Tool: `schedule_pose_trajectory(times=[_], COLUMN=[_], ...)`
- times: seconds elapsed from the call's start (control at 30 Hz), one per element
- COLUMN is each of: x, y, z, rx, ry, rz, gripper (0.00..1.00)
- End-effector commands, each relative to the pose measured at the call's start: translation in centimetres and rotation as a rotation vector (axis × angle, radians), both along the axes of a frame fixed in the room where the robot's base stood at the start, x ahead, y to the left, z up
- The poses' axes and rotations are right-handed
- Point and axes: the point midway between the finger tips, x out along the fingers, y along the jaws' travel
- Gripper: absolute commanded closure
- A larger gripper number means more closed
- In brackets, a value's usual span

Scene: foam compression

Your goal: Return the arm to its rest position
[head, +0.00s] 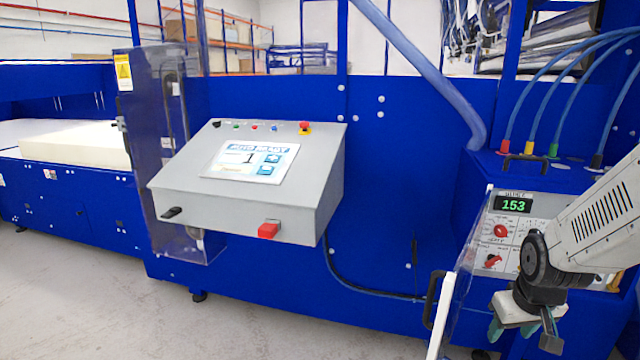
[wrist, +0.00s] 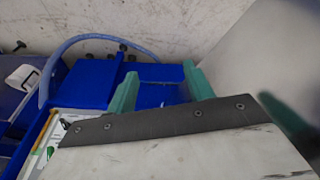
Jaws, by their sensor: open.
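My gripper (head: 522,335) is at the lower right of the head view, in front of the right-hand control box, with its fingers pointing down. In the wrist view its two green fingers (wrist: 160,92) stand apart with nothing between them. Beyond them the wrist view shows blue machine surfaces and a blue hose (wrist: 95,38). My arm comes in from the right edge of the head view and covers part of the right-hand box.
The right-hand box's display (head: 513,204) reads 153. A clear door (head: 452,310) stands left of my gripper. A foam block (head: 75,143) lies far left. Floor at lower left is clear.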

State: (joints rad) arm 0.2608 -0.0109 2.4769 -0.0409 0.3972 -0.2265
Motion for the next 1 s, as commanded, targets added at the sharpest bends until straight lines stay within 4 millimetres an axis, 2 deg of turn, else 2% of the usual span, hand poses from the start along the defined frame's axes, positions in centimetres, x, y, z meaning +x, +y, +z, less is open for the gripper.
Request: schedule_pose_trajectory(times=[0.03, 0.2, 0.3, 0.43, 0.53, 0.7, 1.0], x=[-2.0, -9.3, -13.2, -17.3, -18.8, -19.5, -19.6], y=[1.3, 5.0, 6.8, 8.5, 9.3, 10.1, 10.3], z=[1.8, 6.6, 9.2, 12.1, 13.6, 15.2, 15.6], rx=[0.021, 0.076, 0.09, 0.094, 0.091, 0.086, 0.085], ry=[0.048, 0.219, 0.282, 0.304, 0.261, 0.169, 0.149], rz=[-0.019, -0.085, -0.102, -0.092, -0.059, -0.016, -0.003], gripper=[0.48, 0.48, 0.48, 0.48, 0.48, 0.48, 0.48])
